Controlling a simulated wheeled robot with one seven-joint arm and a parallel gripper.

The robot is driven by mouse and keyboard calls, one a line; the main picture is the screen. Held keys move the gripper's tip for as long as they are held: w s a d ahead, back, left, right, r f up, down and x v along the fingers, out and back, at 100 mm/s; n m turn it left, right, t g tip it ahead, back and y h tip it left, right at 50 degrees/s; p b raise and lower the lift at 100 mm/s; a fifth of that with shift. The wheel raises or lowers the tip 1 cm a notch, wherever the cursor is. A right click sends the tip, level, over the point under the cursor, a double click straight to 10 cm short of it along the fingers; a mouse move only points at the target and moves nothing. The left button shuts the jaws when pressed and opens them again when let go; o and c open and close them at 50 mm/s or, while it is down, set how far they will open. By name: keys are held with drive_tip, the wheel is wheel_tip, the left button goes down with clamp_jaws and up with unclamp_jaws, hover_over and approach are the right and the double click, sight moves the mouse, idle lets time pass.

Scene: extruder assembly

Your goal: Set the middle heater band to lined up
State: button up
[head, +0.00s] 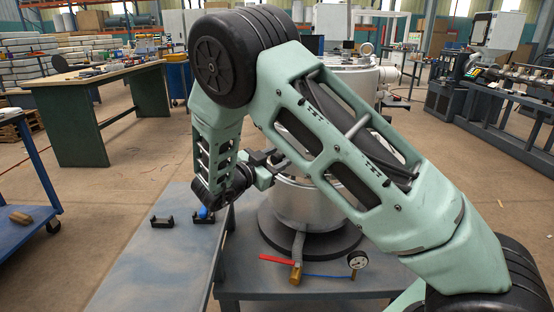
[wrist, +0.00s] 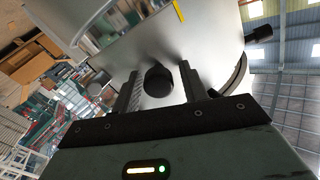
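A shiny metal cylinder (head: 305,207) stands on a dark round base, with much of it hidden behind my arm in the head view. Its curved metal side (wrist: 205,50) fills the top of the wrist view, with a yellow mark near the upper edge. I cannot tell which part is the middle heater band. A dark round knob (wrist: 158,85) on the cylinder lies between the fingers of my gripper (wrist: 158,68). The fingers are open, with gaps beside the knob. In the head view my gripper (head: 272,158) is at the cylinder's left side.
A red-handled valve (head: 296,272) and a dial gauge (head: 357,261) are at the front of the cylinder's table. Black brackets (head: 162,222) and a blue round item (head: 204,212) lie on the grey bench to the left. Another dark knob (wrist: 260,33) sticks out at the wrist view's right.

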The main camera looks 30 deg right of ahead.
drive_tip(key=shift+a, duration=0.1)
drive_tip(key=v, duration=1.7)
drive_tip(key=shift+p, duration=0.4)
drive_tip(key=shift+a, duration=0.1)
